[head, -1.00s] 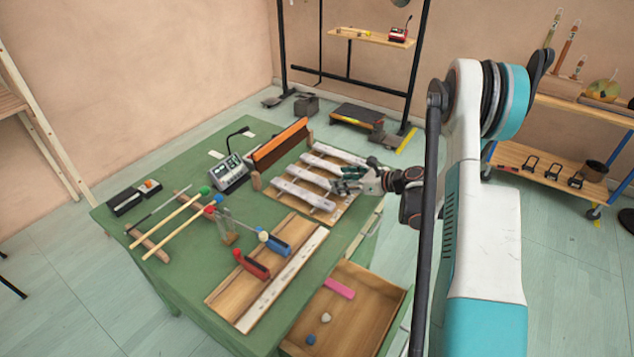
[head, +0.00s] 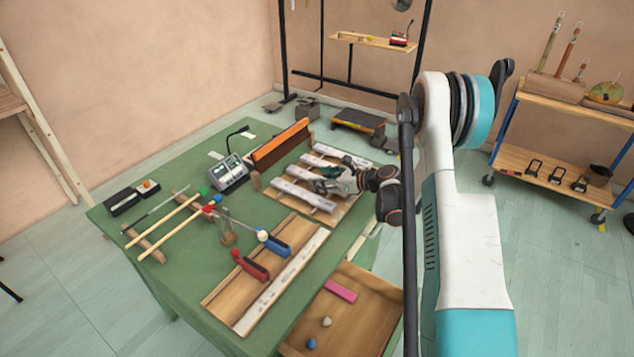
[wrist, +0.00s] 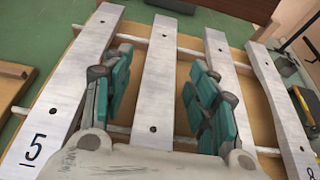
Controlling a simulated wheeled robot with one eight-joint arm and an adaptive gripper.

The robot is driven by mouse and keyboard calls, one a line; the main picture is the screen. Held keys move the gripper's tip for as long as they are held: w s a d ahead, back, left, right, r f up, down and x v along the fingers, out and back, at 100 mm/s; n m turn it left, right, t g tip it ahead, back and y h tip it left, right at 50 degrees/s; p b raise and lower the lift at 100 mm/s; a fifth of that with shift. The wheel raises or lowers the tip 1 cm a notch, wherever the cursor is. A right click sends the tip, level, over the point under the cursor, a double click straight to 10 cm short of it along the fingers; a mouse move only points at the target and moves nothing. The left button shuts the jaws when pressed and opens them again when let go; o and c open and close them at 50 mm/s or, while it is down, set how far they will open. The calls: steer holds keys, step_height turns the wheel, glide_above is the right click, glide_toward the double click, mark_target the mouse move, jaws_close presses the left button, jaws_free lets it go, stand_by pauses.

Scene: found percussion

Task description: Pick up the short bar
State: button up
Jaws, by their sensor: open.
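Several pale silvery bars lie side by side on a wooden frame with white rails; one bar (head: 296,193) shows at the near left in the head view. In the wrist view, a bar marked 5 (wrist: 68,85) is at the left and a bar marked 8 (wrist: 283,105) is at the right. My gripper (head: 326,186) is open above the frame. In the wrist view, the fingers of my gripper (wrist: 160,92) stand on either side of a middle bar (wrist: 157,85), apart from it. I cannot tell which bar is the short one.
An orange-topped board (head: 280,145) stands behind the bars, beside a grey device (head: 231,172). Mallets (head: 165,228) and a wooden board with red and blue handles (head: 285,285) lie nearer. An open drawer (head: 365,305) at front right holds a pink block (head: 341,290).

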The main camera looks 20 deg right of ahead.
jaws_close()
steer(key=shift+r, duration=0.1)
step_height(320, 180, up, 20)
steer(key=p, duration=0.6)
steer(key=shift+p, duration=0.35)
